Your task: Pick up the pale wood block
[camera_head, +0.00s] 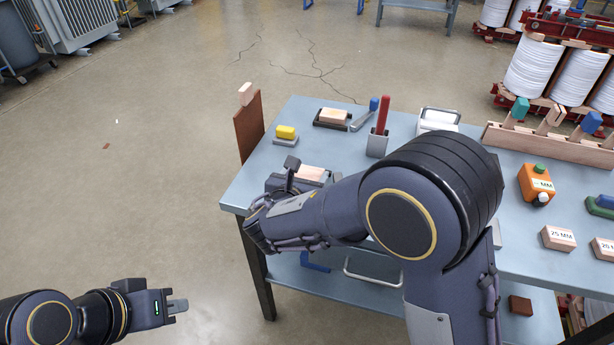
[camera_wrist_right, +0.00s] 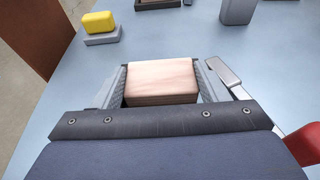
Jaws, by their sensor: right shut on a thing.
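The pale wood block (camera_wrist_right: 160,78) sits between the two fingers of my right gripper (camera_wrist_right: 161,68) in the right wrist view, with a finger along each side. In the head view the block (camera_head: 312,173) shows just beyond the wrist, over the left part of the table (camera_head: 355,158). Its lower part is hidden, so I cannot tell whether it touches the table. My left gripper (camera_head: 180,306) is at the lower left, off the table and empty; its finger gap does not show clearly.
A yellow block on a grey base (camera_head: 286,134), a dark tray with another pale block (camera_head: 332,117) and a grey holder with a red handle (camera_head: 380,130) stand behind. A brown board (camera_head: 249,125) rises at the left edge. Labelled blocks (camera_head: 558,238) lie right.

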